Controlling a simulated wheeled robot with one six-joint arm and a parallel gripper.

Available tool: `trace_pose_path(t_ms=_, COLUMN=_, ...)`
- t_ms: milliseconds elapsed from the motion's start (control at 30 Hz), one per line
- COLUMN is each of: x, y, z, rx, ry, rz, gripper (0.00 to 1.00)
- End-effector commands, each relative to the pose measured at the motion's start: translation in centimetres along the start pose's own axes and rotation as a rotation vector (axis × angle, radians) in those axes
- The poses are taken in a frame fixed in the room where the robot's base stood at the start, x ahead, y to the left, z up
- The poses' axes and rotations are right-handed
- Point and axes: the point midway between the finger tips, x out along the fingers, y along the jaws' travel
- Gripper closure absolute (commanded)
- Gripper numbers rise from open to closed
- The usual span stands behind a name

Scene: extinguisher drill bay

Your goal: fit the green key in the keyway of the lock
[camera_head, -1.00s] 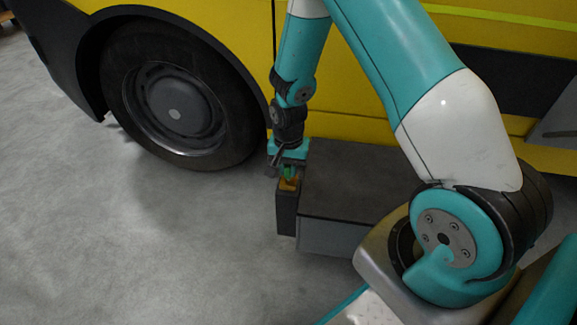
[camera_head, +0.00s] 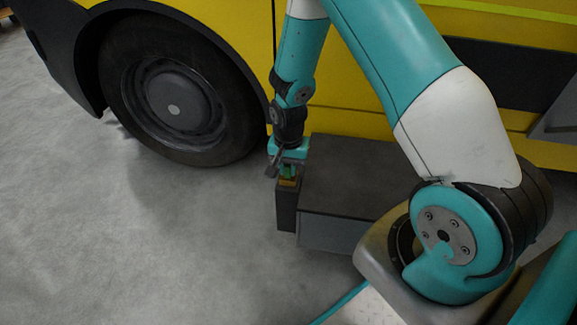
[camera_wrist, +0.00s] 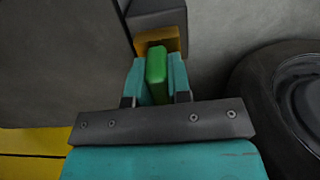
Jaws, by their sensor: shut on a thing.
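The green key (camera_wrist: 157,72) is an upright-edged green bar between the two teal fingers of my gripper (camera_wrist: 156,84) in the wrist view. My gripper is shut on it. The lock (camera_wrist: 174,40) is a brass-orange block just beyond the key's far end. The key's end overlaps the lock in this view, and I cannot tell whether it is in the keyway. In the head view my gripper (camera_head: 287,168) points down over the lock (camera_head: 288,183), with a bit of the green key (camera_head: 288,172) showing between. The keyway itself is hidden.
The lock sits on top of a narrow dark post (camera_head: 287,212), beside a large dark-topped grey box (camera_head: 345,180). A yellow vehicle (camera_head: 350,122) with a black wheel (camera_head: 172,105) stands close behind. The grey floor at left is open.

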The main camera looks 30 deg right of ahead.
Motion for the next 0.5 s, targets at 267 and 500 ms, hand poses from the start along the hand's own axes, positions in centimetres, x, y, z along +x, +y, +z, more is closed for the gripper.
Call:
trace_pose_path(t_ms=267, x=-0.02, y=0.0, z=0.0, rx=0.0, ry=0.0, rz=0.0, gripper=0.52)
trace_pose_path(t_ms=500, x=-0.25, y=-0.01, z=-0.01, rx=0.0, ry=0.0, rz=0.0, gripper=0.52)
